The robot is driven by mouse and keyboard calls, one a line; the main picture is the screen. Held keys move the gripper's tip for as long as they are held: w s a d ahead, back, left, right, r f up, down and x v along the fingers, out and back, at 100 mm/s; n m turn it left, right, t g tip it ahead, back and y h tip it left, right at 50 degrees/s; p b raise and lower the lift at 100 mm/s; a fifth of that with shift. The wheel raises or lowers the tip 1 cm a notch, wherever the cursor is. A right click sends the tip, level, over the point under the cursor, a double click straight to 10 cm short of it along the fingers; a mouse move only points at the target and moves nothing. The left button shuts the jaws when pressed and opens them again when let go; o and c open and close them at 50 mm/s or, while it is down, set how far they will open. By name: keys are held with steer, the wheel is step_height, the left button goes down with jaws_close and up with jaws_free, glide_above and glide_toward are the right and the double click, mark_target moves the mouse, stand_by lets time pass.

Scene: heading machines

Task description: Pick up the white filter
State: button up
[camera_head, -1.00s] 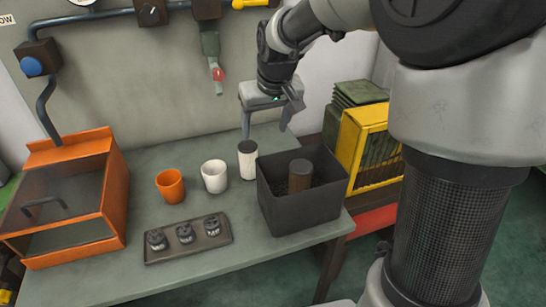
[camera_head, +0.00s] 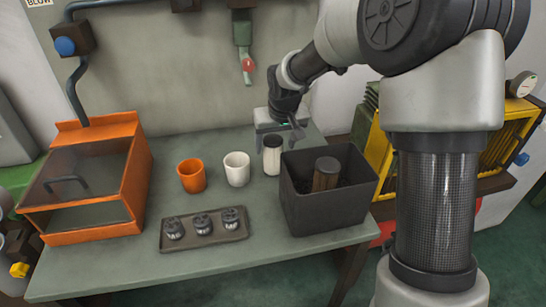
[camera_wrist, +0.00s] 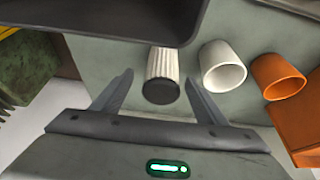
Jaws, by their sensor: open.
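The white filter (camera_head: 272,160) is a ribbed white cylinder with a dark cap, standing upright on the table behind the left part of the black bin. In the wrist view the filter (camera_wrist: 162,72) shows just ahead of my jaws, between the lines of the two fingers, its dark cap toward me. My gripper (camera_head: 281,136) is open and empty, low at the back of the table by the filter. In the wrist view my gripper (camera_wrist: 160,92) has its fingers spread on either side of the filter's cap. I cannot tell whether a finger touches it.
The black bin (camera_head: 325,212) with a brown cylinder (camera_head: 326,173) stands close right of the filter. A white cup (camera_head: 236,170) and an orange cup (camera_head: 191,177) stand left. A tray (camera_head: 215,243) with dark parts and an orange box (camera_head: 135,190) are further left.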

steer(key=x, duration=0.5)
steer(key=shift+s+a+b, duration=0.15)
steer(key=shift+a+b, duration=0.05)
steer(key=shift+b, duration=0.15)
steer(key=c, duration=1.2)
